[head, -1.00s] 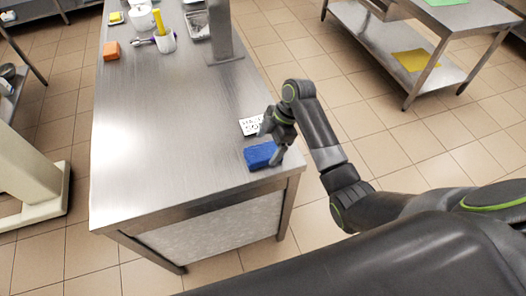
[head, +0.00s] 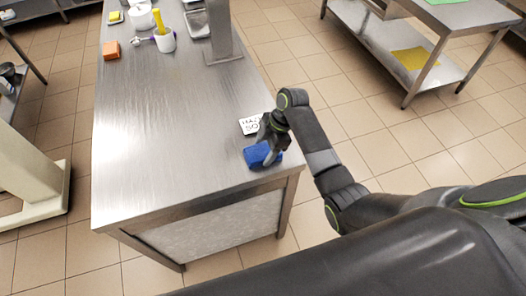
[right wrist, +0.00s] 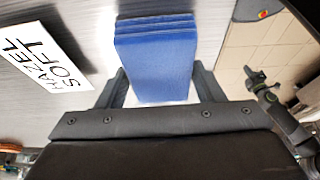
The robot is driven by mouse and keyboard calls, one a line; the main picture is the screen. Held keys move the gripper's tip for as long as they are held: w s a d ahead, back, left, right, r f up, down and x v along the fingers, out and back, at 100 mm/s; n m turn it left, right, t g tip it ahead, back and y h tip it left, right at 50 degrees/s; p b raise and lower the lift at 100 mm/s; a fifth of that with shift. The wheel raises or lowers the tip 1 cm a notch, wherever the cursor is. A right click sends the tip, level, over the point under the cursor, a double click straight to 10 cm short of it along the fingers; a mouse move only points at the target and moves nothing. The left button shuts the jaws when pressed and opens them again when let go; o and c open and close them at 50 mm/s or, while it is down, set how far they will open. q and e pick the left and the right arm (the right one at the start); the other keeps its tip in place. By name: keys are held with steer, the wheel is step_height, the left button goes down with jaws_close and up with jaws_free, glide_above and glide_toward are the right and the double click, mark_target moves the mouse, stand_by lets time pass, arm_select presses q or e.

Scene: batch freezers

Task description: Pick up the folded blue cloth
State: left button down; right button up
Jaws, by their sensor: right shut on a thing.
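The folded blue cloth (head: 260,155) is at the near right corner of the steel table in the head view. In the right wrist view the cloth (right wrist: 157,60) shows as a stack of blue layers between my fingers. My right gripper (head: 266,150) is shut on the cloth. Its fingers (right wrist: 158,88) stand on either side of the cloth in the right wrist view. Whether the cloth is clear of the table top is hard to tell.
A white card reading "HAZEL SOFT" (right wrist: 40,52) lies beside the cloth; it also shows in the head view (head: 250,125). The steel table (head: 170,120) is bare in the middle.

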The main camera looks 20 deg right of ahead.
mark_target(264, 150)
step_height(264, 150, up, 7)
steer(key=shift+f+b, duration=0.15)
steer(key=shift+b, duration=0.75)
steer(key=shift+r+p, duration=0.85)
steer(key=shift+r, duration=0.85)
